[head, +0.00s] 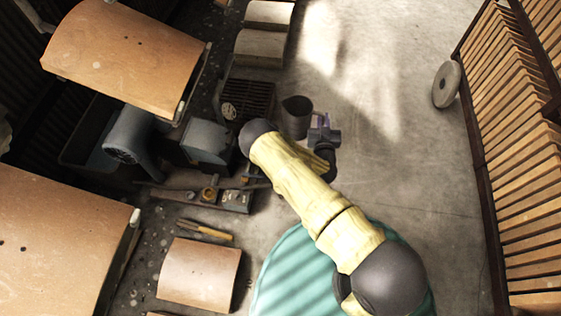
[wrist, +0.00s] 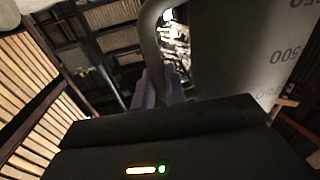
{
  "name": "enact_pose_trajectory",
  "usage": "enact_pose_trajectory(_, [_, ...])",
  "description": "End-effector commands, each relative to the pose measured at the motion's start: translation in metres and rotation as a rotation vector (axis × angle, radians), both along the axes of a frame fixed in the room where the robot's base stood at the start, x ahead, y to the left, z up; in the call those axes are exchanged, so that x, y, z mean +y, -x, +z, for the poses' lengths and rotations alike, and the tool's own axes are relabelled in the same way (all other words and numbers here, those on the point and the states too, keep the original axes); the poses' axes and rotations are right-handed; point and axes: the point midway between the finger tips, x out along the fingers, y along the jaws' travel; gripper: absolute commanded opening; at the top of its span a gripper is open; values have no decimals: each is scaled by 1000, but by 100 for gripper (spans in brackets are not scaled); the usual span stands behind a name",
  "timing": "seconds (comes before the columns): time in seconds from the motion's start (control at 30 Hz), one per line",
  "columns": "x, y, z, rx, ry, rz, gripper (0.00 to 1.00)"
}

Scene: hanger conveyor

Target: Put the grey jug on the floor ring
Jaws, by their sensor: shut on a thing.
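The grey jug (head: 296,117) is upright in the head view, just left of my gripper (head: 319,122). My gripper is shut on the jug's handle. In the wrist view the grey jug (wrist: 235,50) fills the upper right, with volume marks such as 500 on its side. Its curved handle passes between the purple fingers of my gripper (wrist: 165,88). I cannot tell from the head view how high the jug is held. I cannot make out a ring marked on the floor; my arm hides part of the floor.
A round grey disc (head: 447,84) stands against the slatted wooden panels (head: 515,120) on the right. Machinery (head: 206,142), a dark grate (head: 248,99) and curved wooden boards (head: 125,52) crowd the left. A teal ribbed round thing (head: 290,275) is below my arm. Concrete floor (head: 395,150) is clear right of centre.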

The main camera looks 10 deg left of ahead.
Motion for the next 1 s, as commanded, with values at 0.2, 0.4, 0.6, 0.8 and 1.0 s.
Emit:
enact_pose_trajectory(0.2, [16,-15,-59,-3,0,19,0])
enact_pose_trajectory(0.4, [31,-27,-101,-4,4,36,0])
enact_pose_trajectory(0.6, [46,-39,-143,-5,9,55,0])
enact_pose_trajectory(0.8, [61,-51,-181,-7,16,74,0])
enact_pose_trajectory(1.0, [71,-57,-194,-7,19,85,0])
